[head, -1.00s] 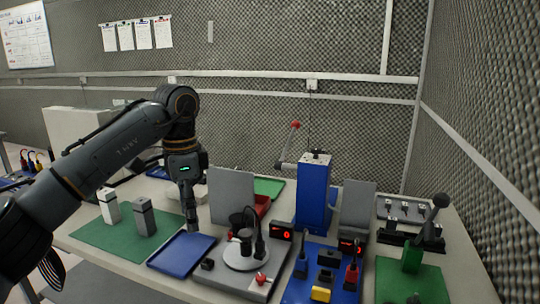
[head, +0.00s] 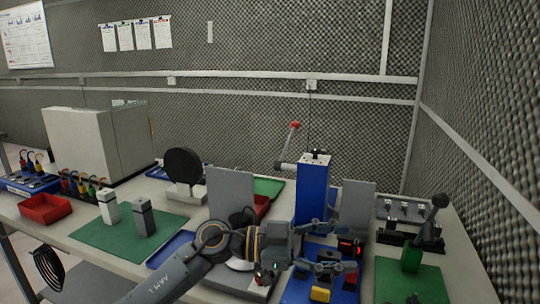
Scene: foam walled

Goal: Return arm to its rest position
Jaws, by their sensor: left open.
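My left arm comes in from the bottom and reaches right across the front of the table (head: 85,225). Its gripper (head: 338,248) is open, its two fingers spread and pointing right, with nothing seen between them. In the picture it lies over the blue board (head: 295,292) with its black, yellow and red parts, in front of the blue press column (head: 312,195). I cannot tell how high above the board it is. The arm hides much of the blue tray (head: 172,248) and the grey plate with the round white base. My right gripper is out of view.
The press has a red-knobbed lever (head: 294,126). Grey upright panels (head: 231,193) stand nearby. A green mat (head: 97,238) holds a white block (head: 108,207) and a grey block (head: 144,218). A red bin (head: 45,208) stands left. A foam wall (head: 490,120) closes the right side.

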